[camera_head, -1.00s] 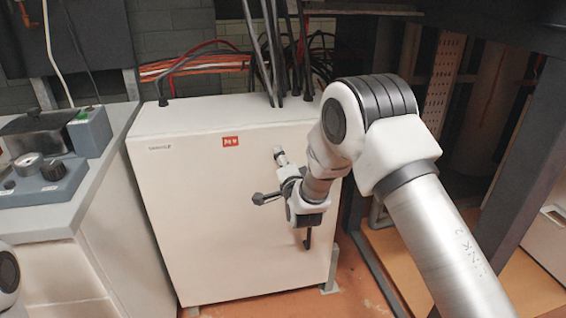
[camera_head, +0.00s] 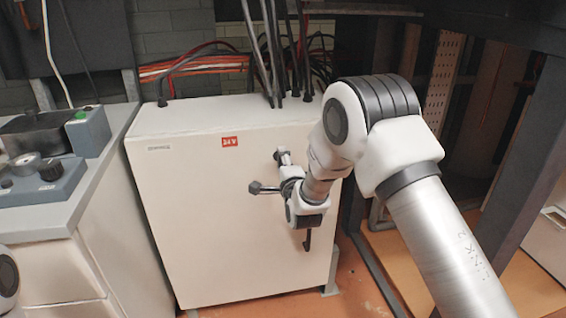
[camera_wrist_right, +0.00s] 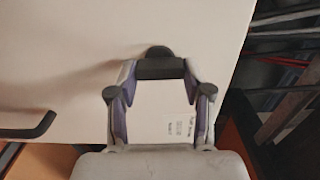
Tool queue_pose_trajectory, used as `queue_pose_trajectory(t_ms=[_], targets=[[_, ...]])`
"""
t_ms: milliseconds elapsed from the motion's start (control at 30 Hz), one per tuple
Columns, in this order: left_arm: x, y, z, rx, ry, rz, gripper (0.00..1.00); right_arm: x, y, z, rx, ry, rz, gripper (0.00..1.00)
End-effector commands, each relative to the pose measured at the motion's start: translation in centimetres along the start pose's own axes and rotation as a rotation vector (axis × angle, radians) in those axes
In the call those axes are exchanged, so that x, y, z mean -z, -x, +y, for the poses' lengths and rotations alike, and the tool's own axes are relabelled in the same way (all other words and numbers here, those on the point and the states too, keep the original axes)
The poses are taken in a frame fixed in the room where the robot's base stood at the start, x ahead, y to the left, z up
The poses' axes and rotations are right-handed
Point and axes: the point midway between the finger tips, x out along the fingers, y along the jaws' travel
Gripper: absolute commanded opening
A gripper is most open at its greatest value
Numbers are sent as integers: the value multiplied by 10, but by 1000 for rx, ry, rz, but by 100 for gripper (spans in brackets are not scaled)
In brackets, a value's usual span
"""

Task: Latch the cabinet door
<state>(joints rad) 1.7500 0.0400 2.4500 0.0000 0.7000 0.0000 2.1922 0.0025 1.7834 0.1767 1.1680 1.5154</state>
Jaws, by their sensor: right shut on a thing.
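The cream cabinet door (camera_head: 215,235) stands upright and looks flush with its cabinet, though I cannot tell whether it is latched. My right gripper (camera_head: 284,184) is at the right half of the door. In the right wrist view the gripper (camera_wrist_right: 160,72) has its fingertips brought together on a small dark latch knob (camera_wrist_right: 158,52) against the door face. The fingers and wrist mostly hide the knob in the head view. A black handle (camera_head: 308,240) shows on the door just below my right wrist. My left gripper is outside the views.
A red 24V label (camera_head: 230,141) marks the cabinet's upper front. Cables (camera_head: 270,60) rise from its top. A grey counter (camera_head: 40,216) with a control box (camera_head: 45,185) stands to the left. A dark metal frame (camera_head: 515,150) stands at the right, close to my right arm.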

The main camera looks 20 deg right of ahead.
Motion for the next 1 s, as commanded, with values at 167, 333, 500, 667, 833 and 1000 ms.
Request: queue_pose_trajectory(t_ms=[167,333,500,667,833,1000], targets=[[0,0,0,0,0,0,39,0,0,1,-2,-1,1,53],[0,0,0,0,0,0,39,0,0,0,-1,0,1,75],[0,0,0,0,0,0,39,0,0,0,-1,0,1,75],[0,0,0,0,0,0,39,0,12,0,-2,1,0,75],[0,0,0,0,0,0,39,-1,50,1,-4,2,-1,75],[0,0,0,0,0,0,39,0,93,1,-3,3,0,75]])
